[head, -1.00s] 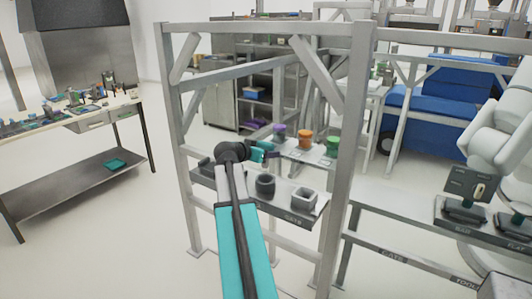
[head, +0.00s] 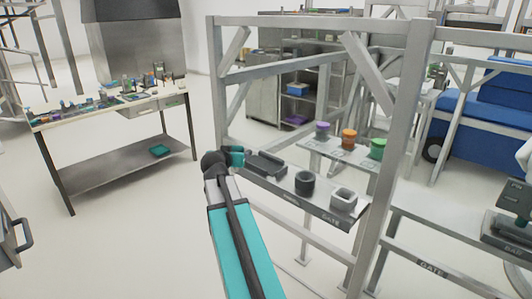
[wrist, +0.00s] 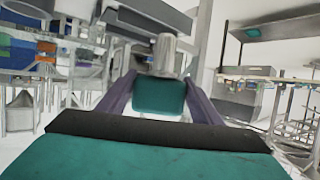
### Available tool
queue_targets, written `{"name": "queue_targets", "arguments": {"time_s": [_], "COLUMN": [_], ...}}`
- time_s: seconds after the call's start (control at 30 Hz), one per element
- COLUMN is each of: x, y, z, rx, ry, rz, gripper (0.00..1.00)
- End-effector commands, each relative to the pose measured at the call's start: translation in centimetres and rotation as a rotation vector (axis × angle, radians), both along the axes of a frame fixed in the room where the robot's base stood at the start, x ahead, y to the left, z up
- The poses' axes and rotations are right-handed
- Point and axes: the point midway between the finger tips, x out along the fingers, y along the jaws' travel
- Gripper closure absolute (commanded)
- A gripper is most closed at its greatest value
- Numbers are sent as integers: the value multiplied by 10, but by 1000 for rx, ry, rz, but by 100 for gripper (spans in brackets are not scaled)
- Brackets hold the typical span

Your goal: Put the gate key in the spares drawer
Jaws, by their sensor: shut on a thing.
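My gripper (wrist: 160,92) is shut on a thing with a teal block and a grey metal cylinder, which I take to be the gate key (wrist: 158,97). The purple fingers lie on both sides of it. In the head view the arm reaches forward, and my gripper (head: 235,157) is mostly hidden behind the wrist. A closed drawer front (head: 152,106) shows under the top of the left workbench. A grey unit with a handle (head: 22,235) is cut off at the left edge. I cannot read which one is the spares drawer.
A grey frame (head: 418,110) stands right of the arm. The left workbench (head: 75,118) carries small items. Floor between is clear.

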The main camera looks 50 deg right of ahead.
Motion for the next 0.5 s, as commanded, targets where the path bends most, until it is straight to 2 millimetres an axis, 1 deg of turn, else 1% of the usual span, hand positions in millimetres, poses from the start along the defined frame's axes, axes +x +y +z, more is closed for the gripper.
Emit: {"name": "queue_targets", "arguments": {"time_s": [0.03, 0.17, 0.2, 0.37, 0.4, 0.47, 0.5], "x": [11, 39, 46, 74, 79, 88, 93], "y": [21, 70, 85, 147, 164, 188, 204], "z": [0, 1, 1, 3, 4, 5, 6], "rx": [0, -1, 0, 0, 0, 0, -1], "ry": [-2, -1, -2, -1, -2, -2, -3], "rz": [46, 161, 196, 337, 373, 425, 459], "gripper": [69, 69, 69, 69, 69, 69, 69]}}
